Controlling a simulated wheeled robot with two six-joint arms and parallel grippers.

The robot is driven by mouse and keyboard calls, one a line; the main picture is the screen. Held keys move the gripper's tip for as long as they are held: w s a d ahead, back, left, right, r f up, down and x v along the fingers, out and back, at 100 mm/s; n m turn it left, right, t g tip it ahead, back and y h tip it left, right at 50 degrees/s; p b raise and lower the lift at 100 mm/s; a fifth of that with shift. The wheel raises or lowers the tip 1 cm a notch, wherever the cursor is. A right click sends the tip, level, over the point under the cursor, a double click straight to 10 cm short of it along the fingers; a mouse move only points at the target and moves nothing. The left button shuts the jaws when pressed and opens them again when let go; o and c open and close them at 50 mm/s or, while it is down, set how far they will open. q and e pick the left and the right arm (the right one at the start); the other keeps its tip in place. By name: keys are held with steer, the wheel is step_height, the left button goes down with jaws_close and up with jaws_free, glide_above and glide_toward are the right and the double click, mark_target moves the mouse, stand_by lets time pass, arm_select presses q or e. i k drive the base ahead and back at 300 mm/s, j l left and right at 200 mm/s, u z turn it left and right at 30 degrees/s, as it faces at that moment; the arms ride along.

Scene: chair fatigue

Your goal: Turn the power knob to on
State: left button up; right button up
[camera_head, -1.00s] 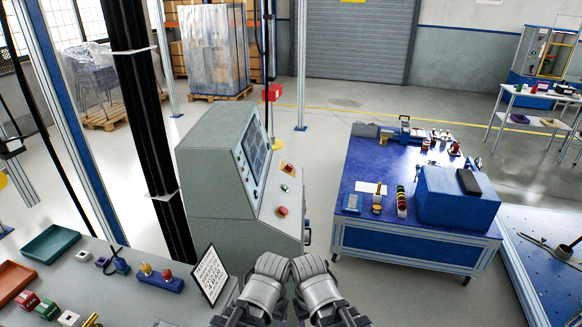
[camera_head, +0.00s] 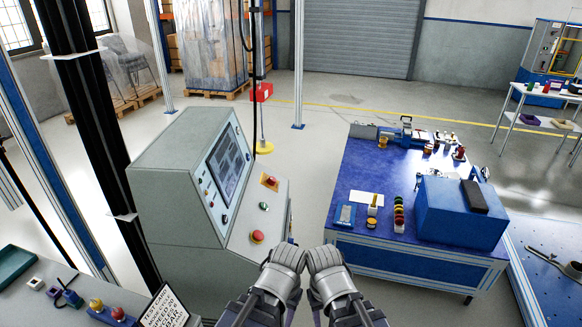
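A grey control cabinet (camera_head: 170,190) stands left of centre with a sloped panel and a dark screen (camera_head: 229,163). The panel carries a red button on a yellow plate (camera_head: 270,181), a green button (camera_head: 264,206) and a larger red button (camera_head: 257,237). Small controls line the screen's left edge; I cannot tell which one is the power knob. My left gripper (camera_head: 288,256) and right gripper (camera_head: 325,258) are side by side at the bottom centre, near the cabinet's right front edge. Their fingertips are too unclear to tell open from shut. Neither visibly touches the cabinet.
A blue workbench (camera_head: 355,245) with a blue box (camera_head: 455,213) and small parts stands to the right. A bench with a lettered sign (camera_head: 165,308) is at the lower left. Dark uprights (camera_head: 95,130) rise left of the cabinet. Open floor lies behind the cabinet and workbench.

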mark_target(272, 181)
steer(key=i+l, duration=0.3)
steer(key=i, duration=0.15)
steer(key=i+l+z, duration=0.1)
steer(key=i+l, duration=0.15)
steer(key=i, duration=0.15)
steer(key=i+l+z, duration=0.1)
steer(key=i+l, duration=0.15)
steer(key=i, duration=0.2)
steer(key=i+l, duration=0.25)
steer(key=i, duration=0.2)
